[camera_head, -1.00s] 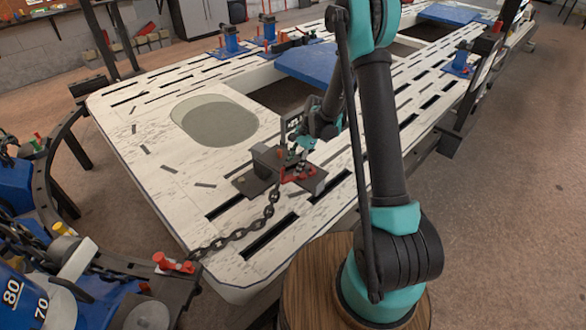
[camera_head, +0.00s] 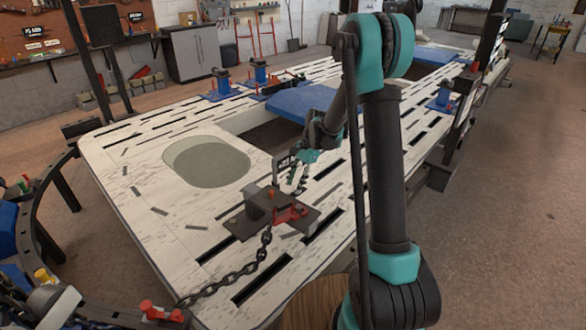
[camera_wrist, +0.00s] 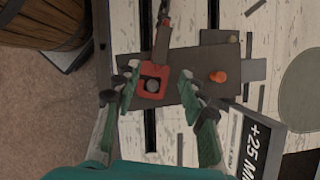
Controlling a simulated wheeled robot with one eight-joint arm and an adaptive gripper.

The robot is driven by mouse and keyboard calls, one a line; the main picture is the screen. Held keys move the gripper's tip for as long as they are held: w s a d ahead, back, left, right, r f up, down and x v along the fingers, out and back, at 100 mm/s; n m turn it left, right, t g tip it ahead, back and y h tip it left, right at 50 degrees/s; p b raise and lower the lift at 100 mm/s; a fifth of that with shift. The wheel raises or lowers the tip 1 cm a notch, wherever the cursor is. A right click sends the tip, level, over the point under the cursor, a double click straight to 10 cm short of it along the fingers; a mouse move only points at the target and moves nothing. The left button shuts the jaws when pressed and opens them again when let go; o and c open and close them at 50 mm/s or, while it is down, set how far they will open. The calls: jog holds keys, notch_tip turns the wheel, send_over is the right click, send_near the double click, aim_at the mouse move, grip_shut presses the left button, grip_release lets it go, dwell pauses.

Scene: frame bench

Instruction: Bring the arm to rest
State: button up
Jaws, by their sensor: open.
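My gripper (camera_head: 297,176) is above the frame bench (camera_head: 139,187), just over a dark metal clamp block (camera_head: 262,204) bolted near the bench's front side. In the wrist view its two green fingers (camera_wrist: 160,106) are spread apart with nothing held between them. A red hook piece (camera_wrist: 152,80) on the block shows between and beyond the fingertips, apart from them. It also shows in the head view (camera_head: 291,213). A dark chain (camera_head: 247,264) runs from the red hook to the lower left. My arm is bent, with its elbow high over the bench.
A blue plate (camera_head: 300,104) and blue clamp stands (camera_head: 221,82) stand further back on the bench. A pulling tower with red and yellow knobs (camera_head: 160,312) is at the lower left. A wooden barrel (camera_wrist: 45,22) shows in the wrist view. Open floor lies to the right.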

jog(key=s+d+r+n+t+h, duration=0.1)
jog(key=s+d+r+n+t, duration=0.1)
jog(key=s+d+r+n, duration=0.3)
jog(key=s+d+r+n+t+h, duration=0.15)
jog(key=s+d, duration=0.25)
jog(key=s, duration=0.4)
jog(key=s+d+n+t, duration=0.1)
jog(key=s+d+n, duration=0.1)
jog(key=s, duration=0.4)
jog(key=s+d+f+n+t+h, duration=0.1)
jog(key=s+d+n+t, duration=0.1)
jog(key=s, duration=0.4)
jog(key=shift+s+d+f+n, duration=0.2)
jog(key=shift+d+n, duration=0.35)
jog(key=shift+d, duration=0.85)
jog(key=shift+h, duration=0.25)
